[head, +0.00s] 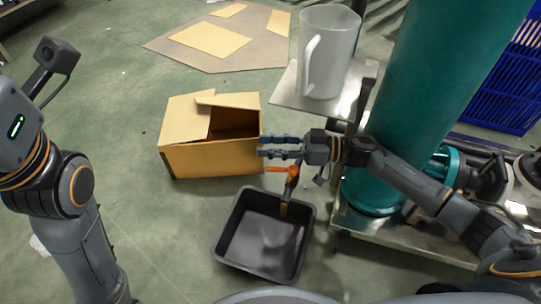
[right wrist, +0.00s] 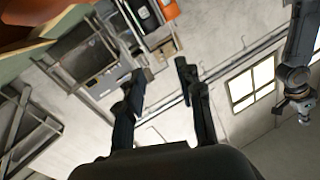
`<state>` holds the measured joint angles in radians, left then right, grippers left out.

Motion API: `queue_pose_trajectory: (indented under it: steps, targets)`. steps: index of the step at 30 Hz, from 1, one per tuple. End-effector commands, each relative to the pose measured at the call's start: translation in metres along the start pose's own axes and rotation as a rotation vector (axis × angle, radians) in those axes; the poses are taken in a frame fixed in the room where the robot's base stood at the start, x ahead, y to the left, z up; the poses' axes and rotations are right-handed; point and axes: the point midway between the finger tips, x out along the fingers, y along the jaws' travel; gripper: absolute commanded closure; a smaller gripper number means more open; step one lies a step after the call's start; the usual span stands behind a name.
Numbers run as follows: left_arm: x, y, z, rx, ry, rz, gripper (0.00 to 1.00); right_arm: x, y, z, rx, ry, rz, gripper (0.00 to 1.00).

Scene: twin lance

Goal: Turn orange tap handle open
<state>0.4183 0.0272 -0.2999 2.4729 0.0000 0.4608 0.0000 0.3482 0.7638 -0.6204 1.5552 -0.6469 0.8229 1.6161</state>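The orange tap handle (head: 283,170) sits on a tap whose spout hangs over a black tray (head: 232,262). My right gripper (head: 262,146) is just above and behind the handle in the head view, apart from it in the picture, with its fingers pointing left. The right wrist view shows its two fingers (right wrist: 160,80) spread, with nothing between them. The handle cannot be made out in that view. My left arm stands at the left edge of the head view; its gripper fingers do not show.
An open cardboard box (head: 210,158) stands just left of the right fingertips. A clear jug (head: 327,52) stands on a metal shelf (head: 290,95) above. A teal cylinder (head: 440,75) rises at right, with a blue crate (head: 505,90) behind.

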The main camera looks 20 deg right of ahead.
Motion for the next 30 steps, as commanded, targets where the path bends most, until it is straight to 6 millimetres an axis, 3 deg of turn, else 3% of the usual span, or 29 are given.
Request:
queue_pose_trajectory:
  steps: [11,16,17,20,23,24,27,30]
  targets:
    - [0.000,0.000,0.000,0.000,0.001,0.000,1.00,0.000,-0.002,-0.007,0.001,0.000,0.001,0.66]
    - [0.003,-0.001,0.002,-0.001,-0.005,-0.004,1.00,0.011,-0.019,-0.018,-0.023,0.042,-0.031,1.00]
    - [0.001,-0.002,0.004,-0.003,-0.018,-0.008,1.00,0.015,-0.028,-0.023,-0.034,0.065,-0.044,1.00]
    - [-0.004,-0.005,0.015,-0.008,-0.066,-0.023,1.00,0.036,-0.074,-0.057,-0.107,0.200,-0.106,1.00]
    - [-0.012,-0.009,0.024,-0.017,-0.130,-0.048,1.00,0.051,-0.141,-0.121,-0.228,0.445,-0.143,1.00]
    - [-0.016,-0.010,0.027,-0.021,-0.157,-0.059,1.00,0.050,-0.168,-0.152,-0.284,0.563,-0.132,1.00]
    - [-0.028,-0.012,0.029,-0.030,-0.226,-0.085,1.00,0.030,-0.219,-0.227,-0.425,0.843,-0.029,1.00]
    - [-0.039,-0.013,0.027,-0.038,-0.286,-0.110,1.00,-0.006,-0.251,-0.289,-0.548,1.068,0.149,1.00]
